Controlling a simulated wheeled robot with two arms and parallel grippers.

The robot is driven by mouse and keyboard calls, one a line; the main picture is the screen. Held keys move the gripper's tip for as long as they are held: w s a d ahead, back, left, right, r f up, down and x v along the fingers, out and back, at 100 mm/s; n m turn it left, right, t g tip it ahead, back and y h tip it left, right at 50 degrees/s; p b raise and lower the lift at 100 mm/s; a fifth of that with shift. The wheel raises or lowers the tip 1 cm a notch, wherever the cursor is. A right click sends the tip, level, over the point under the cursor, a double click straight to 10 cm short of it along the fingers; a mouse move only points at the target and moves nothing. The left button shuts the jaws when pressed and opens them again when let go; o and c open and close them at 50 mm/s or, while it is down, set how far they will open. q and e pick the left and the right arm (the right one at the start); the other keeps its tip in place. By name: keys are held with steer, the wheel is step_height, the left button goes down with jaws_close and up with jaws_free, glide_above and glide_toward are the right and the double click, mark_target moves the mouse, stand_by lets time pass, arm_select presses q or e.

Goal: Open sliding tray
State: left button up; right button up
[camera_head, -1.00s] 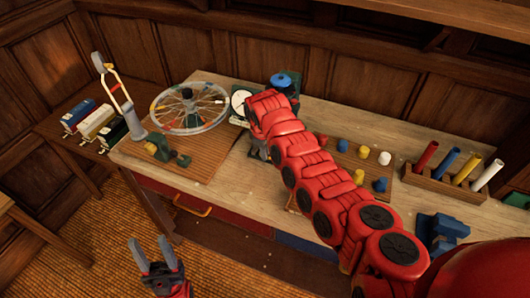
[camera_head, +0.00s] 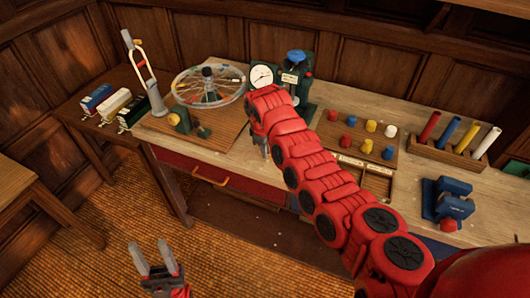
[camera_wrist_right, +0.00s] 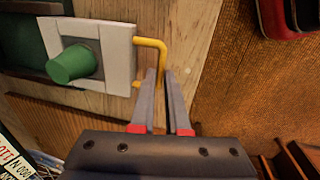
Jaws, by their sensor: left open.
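In the right wrist view a yellow handle (camera_wrist_right: 161,52) sticks out from a pale plate with a green knob (camera_wrist_right: 75,63). The fingers of my right gripper (camera_wrist_right: 161,82) straddle the handle's outer bar; whether they press on it is unclear. In the head view my right arm (camera_head: 290,145) reaches to the bench in front of the green press (camera_head: 298,75) and hides most of this gripper. The sliding tray cannot be told apart clearly. My left gripper (camera_head: 155,260) is open and empty, low in front of the bench.
The pale workbench (camera_head: 225,160) has a red drawer with an orange handle (camera_head: 211,179). A spoked wheel (camera_head: 207,86), a board of coloured pegs (camera_head: 358,133), a rack of coloured tubes (camera_head: 455,135) and a blue block (camera_head: 450,200) stand on it. The floor in front is clear.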

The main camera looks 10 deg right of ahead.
steer(key=o, duration=0.4)
steer(key=shift+s+a+r, duration=0.1)
steer(key=shift+s+a, duration=0.15)
steer(key=shift+w+d, duration=0.1)
steer(key=shift+r+b, duration=0.3)
steer(key=shift+r, duration=0.15)
step_height(320, 180, up, 16)
steer(key=s+a+b, duration=0.1)
steer(key=s+b, duration=0.1)
steer(key=shift+s+a+b, duration=0.35)
